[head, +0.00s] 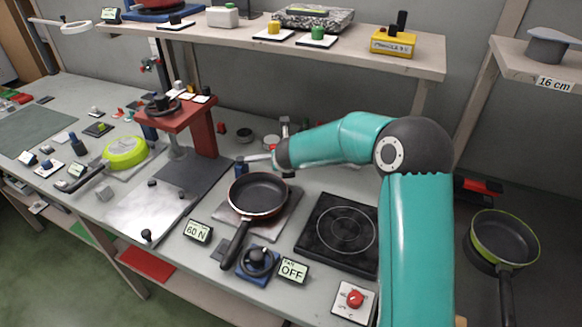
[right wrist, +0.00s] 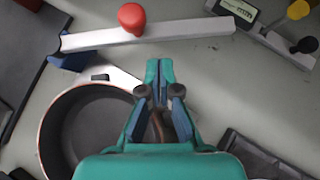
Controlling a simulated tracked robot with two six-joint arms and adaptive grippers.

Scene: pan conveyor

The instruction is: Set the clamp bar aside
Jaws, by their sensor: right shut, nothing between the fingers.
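The clamp bar (right wrist: 200,29) is a long pale bar with a red knob (right wrist: 131,18) on it in the right wrist view. Its left end meets a blue block (right wrist: 68,57). In the head view its pale left end (head: 258,158) shows behind the pan, and my gripper hides part of it. My right gripper (right wrist: 153,64) is shut and empty, its tips just short of the bar and apart from it in the picture. In the head view the right gripper (head: 281,155) is mostly hidden at the end of the teal arm. My left gripper is in neither view.
A dark pan (head: 258,190) sits in front of the bar, with a black hotplate (head: 330,243) to its right. A red press stand (head: 205,132) is left of the bar. In the right wrist view, a gauge (right wrist: 238,11) lies beyond the bar. Bare bench shows right of the gripper.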

